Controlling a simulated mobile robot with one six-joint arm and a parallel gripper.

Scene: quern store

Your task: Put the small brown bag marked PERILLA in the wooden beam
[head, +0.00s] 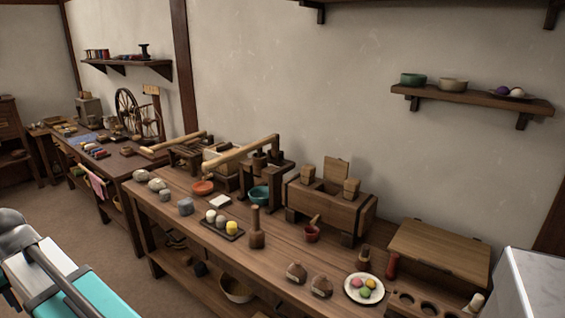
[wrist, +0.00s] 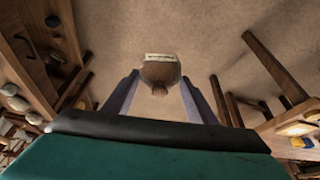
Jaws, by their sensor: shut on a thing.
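My gripper (wrist: 159,80) is shut on a small brown bag (wrist: 161,73) in the wrist view. The bag has a pale label whose lettering is too small to read. Bare floor shows beyond it. My gripper is out of the head view. A thick wooden beam (head: 329,207) on low feet stands on the long table, toward the back right of centre. Wooden blocks stick up from its top. Its inside is hidden from this angle. Two other small brown bags, one (head: 296,272) left of the other (head: 321,286), stand at the table's front edge.
The long table (head: 275,245) also bears a lever press (head: 262,160), a wooden mallet (head: 256,230), a red cup (head: 312,233), a plate of coloured balls (head: 364,289) and a lidded box (head: 438,252). Some bare tabletop lies in front of the beam.

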